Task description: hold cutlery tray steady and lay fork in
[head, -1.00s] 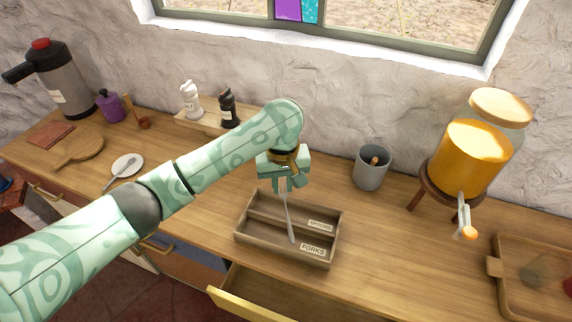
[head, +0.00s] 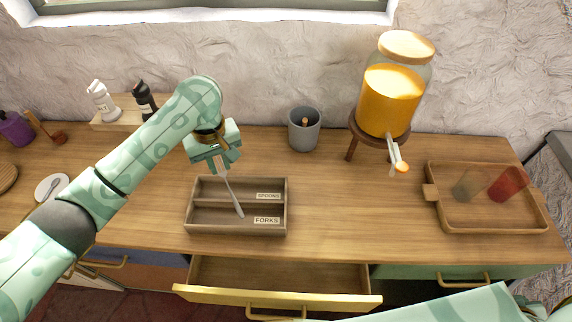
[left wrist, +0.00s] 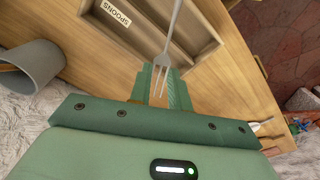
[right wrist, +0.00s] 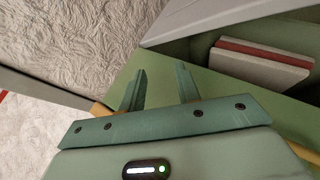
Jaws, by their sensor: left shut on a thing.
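The wooden cutlery tray (head: 208,230) sits on the counter, with a rear compartment labelled SPOONS and a front one labelled FORKS. My left gripper (head: 220,165) is above the tray's back left part, shut on the fork (head: 231,192) near its tines. The fork slants down, its handle end over the forks compartment; I cannot tell whether it touches the floor. The left wrist view shows the fork (left wrist: 168,45), tines toward the fingers, and the tray (left wrist: 213,38). My right gripper (right wrist: 160,88) is open and empty, away from the tray; the head view shows only part of its arm.
An open yellow-fronted drawer (head: 280,297) juts out below the tray. A grey crock (head: 304,132) and a juice dispenser (head: 388,102) stand behind and right. A wooden serving tray (head: 480,224) with cups is far right. The counter between the trays is clear.

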